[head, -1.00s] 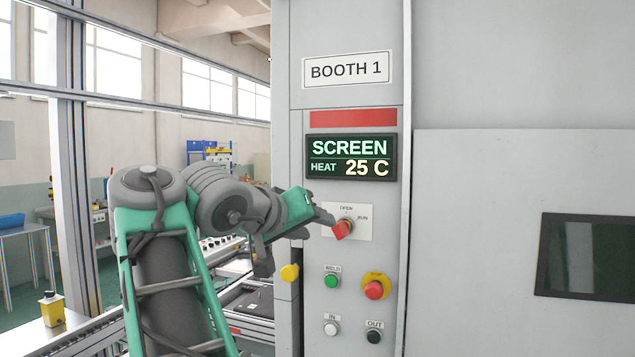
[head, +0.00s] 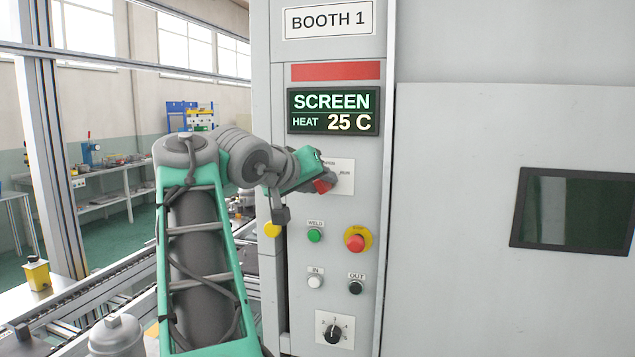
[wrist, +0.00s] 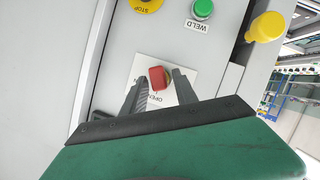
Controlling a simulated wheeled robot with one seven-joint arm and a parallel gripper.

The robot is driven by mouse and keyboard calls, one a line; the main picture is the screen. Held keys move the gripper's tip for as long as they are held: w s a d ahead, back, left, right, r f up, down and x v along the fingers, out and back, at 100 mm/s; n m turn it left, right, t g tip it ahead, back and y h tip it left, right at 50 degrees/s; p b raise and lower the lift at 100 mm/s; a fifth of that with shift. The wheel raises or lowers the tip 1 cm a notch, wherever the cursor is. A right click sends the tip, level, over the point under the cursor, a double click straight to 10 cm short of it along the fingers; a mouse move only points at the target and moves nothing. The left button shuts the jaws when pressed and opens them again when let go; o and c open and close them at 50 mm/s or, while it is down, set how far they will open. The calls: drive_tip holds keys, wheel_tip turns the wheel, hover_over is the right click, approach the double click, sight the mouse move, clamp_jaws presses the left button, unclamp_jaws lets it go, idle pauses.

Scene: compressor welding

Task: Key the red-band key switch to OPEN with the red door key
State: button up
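The red door key (head: 321,187) is at the key switch, whose white plate (head: 345,176) sits below the red band (head: 336,71) and the SCREEN display. In the wrist view the red key (wrist: 157,77) stands in front of the plate, near its OPEN label. My gripper (head: 325,176) is at the plate and hides its left part in the head view. In the wrist view my gripper (wrist: 159,76) is open, with one finger on each side of the key and a gap on both sides. The key's tip and the switch barrel are hidden.
Below the switch are the green WELD button (head: 315,236), the red stop button (head: 355,243), the IN button (head: 315,282), the OUT button (head: 356,287) and a rotary dial (head: 333,331). A yellow knob (wrist: 267,27) juts out at the panel's edge.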

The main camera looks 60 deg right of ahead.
clamp_jaws()
idle(0.6)
idle(1.2)
